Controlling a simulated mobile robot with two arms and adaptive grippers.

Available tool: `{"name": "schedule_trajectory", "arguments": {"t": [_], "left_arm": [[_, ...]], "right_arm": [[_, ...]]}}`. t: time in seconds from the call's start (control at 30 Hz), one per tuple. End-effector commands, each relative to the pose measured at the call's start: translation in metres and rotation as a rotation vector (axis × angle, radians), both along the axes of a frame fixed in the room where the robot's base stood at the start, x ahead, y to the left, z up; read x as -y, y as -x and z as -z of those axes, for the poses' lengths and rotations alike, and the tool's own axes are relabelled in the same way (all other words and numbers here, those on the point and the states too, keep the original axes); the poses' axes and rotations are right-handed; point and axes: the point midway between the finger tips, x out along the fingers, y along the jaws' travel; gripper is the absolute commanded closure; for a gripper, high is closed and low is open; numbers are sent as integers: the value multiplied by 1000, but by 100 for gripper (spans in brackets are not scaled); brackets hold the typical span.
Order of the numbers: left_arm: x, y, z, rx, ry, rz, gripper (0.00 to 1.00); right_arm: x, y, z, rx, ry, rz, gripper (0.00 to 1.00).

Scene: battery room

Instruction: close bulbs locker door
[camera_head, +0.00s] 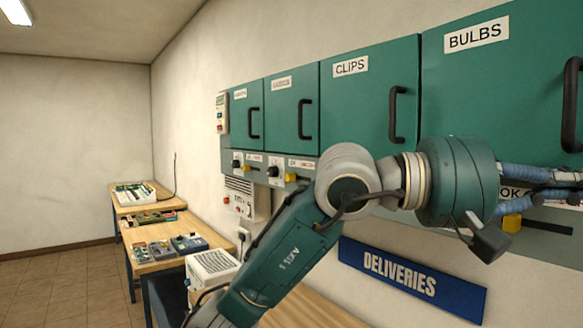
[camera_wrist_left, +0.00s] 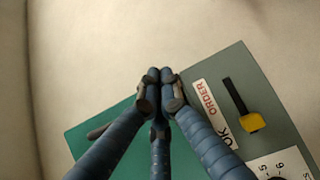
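The bulbs locker door (camera_head: 490,75) is the large green door labelled BULBS at the right of the head view. It looks about in line with its neighbours; its right edge is out of frame, so I cannot tell whether it is fully closed. Its black handle (camera_head: 571,105) is at the right edge. My left arm crosses in front of the lockers. My left gripper (camera_head: 565,185) is below that handle, at the right edge. In the left wrist view its blue fingers (camera_wrist_left: 160,85) meet at the tips with nothing visible between them. My right gripper is not in view.
The clips locker (camera_head: 370,90) and other green lockers run to the left. Below them is a grey strip with knobs; a yellow switch (camera_wrist_left: 250,122) is near the left fingers. A DELIVERIES sign (camera_head: 400,275) hangs below. Benches (camera_head: 150,255) stand left; open floor lies beyond.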

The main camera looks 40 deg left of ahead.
Motion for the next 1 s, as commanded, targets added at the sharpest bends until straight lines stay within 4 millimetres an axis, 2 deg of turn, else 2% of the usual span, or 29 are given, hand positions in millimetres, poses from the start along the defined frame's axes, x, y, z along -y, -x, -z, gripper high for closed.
{"name": "schedule_trajectory", "arguments": {"t": [0.2, 0.4, 0.73, 1.0], "left_arm": [[21, -31, -1, -3, 1, 18, 100], [30, -51, -1, -1, 1, 20, 100], [34, -63, -1, 2, 1, 20, 100], [33, -64, -1, 2, 2, 17, 100]], "right_arm": [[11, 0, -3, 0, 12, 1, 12], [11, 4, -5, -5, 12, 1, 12], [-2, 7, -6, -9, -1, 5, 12], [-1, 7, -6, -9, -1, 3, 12]]}}
